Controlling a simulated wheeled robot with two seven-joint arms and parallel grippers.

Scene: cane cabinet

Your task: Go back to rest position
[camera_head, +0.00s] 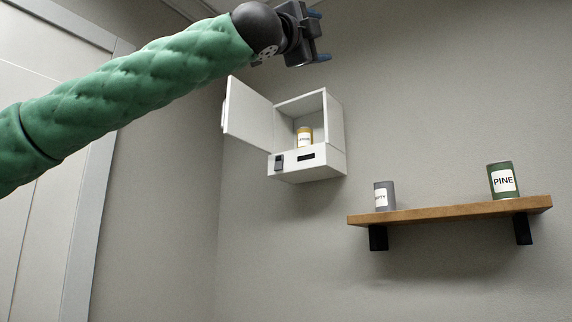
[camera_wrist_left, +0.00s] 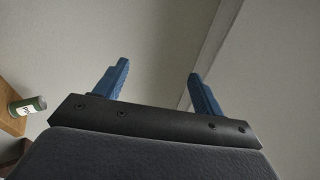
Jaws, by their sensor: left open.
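My left arm, in a green quilted sleeve, reaches in from the left in the head view. Its gripper (camera_head: 318,32) is at the top, above the cabinet and apart from it. In the left wrist view the two blue fingers (camera_wrist_left: 157,90) are spread wide with nothing between them. The white wall cabinet (camera_head: 322,165) has its door (camera_head: 249,114) swung open to the left. A yellow can (camera_head: 304,138) with a white label stands inside it. My right gripper is in neither view.
A wooden shelf (camera_head: 450,209) on black brackets holds a grey can (camera_head: 385,196) and a green can labelled PINE (camera_head: 503,180). The PINE can also shows in the left wrist view (camera_wrist_left: 27,106). A pale door (camera_head: 40,235) is at the left. The space around my gripper looks clear.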

